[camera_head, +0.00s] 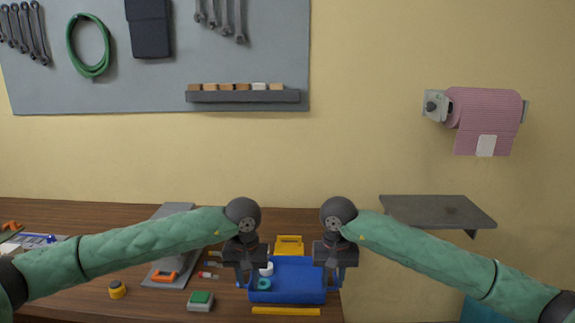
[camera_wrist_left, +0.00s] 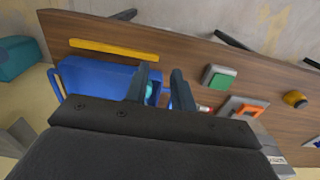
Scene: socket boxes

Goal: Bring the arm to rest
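My left gripper (camera_head: 248,284) hangs over the left part of the blue box (camera_head: 290,297) on the wooden table. The left wrist view shows its two fingers (camera_wrist_left: 162,80) apart with nothing held between them. The blue box also shows in the left wrist view (camera_wrist_left: 90,82). My right gripper (camera_head: 334,284) hangs at the box's right edge, fingers pointing down, with a gap between them and nothing seen in it. A white round piece (camera_head: 266,269) and a teal ring-like piece (camera_head: 264,285) are in the box's left part, partly hidden by the left gripper.
A yellow part (camera_head: 289,243) is behind the box and a yellow bar (camera_head: 286,311) in front. A green-topped button box (camera_head: 200,301), an orange-handled item (camera_head: 164,276) and a yellow-black knob (camera_head: 117,290) lie to the left. A grey shelf (camera_head: 437,209) juts from the wall at right.

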